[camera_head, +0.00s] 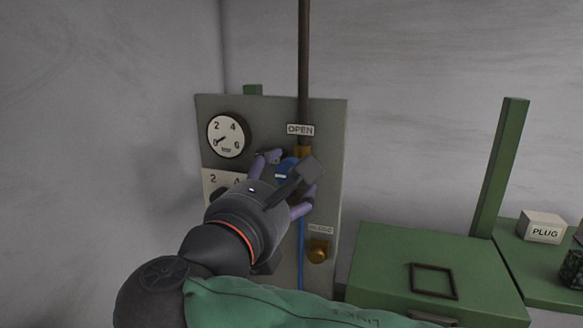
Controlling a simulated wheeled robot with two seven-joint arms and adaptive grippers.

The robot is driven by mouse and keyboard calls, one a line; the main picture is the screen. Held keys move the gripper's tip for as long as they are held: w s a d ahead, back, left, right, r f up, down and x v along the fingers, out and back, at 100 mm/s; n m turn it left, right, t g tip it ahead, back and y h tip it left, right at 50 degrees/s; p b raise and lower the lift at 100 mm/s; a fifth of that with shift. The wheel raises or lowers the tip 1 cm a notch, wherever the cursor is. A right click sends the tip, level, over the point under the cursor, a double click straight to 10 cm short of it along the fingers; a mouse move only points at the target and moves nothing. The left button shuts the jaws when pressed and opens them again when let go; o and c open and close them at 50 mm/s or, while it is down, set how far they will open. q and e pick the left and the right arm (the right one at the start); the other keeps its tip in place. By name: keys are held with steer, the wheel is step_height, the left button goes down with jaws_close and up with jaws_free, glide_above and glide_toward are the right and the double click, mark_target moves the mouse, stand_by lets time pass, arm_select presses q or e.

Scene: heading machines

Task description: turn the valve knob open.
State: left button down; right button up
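The blue valve knob (284,167) sits on a brass fitting below an OPEN label (300,130) on the grey panel (326,125). My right gripper (293,171), whose green-sleeved arm comes in from the lower right, is in front of the knob. One purple finger is at its upper left and the other at its lower right. The gripper and a dark square plate on it hide much of the knob. I cannot tell whether both fingers touch it. My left gripper is not in view.
A round gauge (226,136) is at the panel's upper left; a second gauge (216,181) is partly hidden. A brass fitting (318,250) sits lower right on the panel. A brown pipe (304,60) rises above. A green cabinet (385,250) and a PLUG box (543,227) stand right.

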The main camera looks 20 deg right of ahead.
mark_target(287, 177)
steer(key=shift+p+x, duration=0.4)
steer(key=shift+x, duration=1.95)
steer(key=shift+a, duration=0.1)
steer(key=c, duration=1.2)
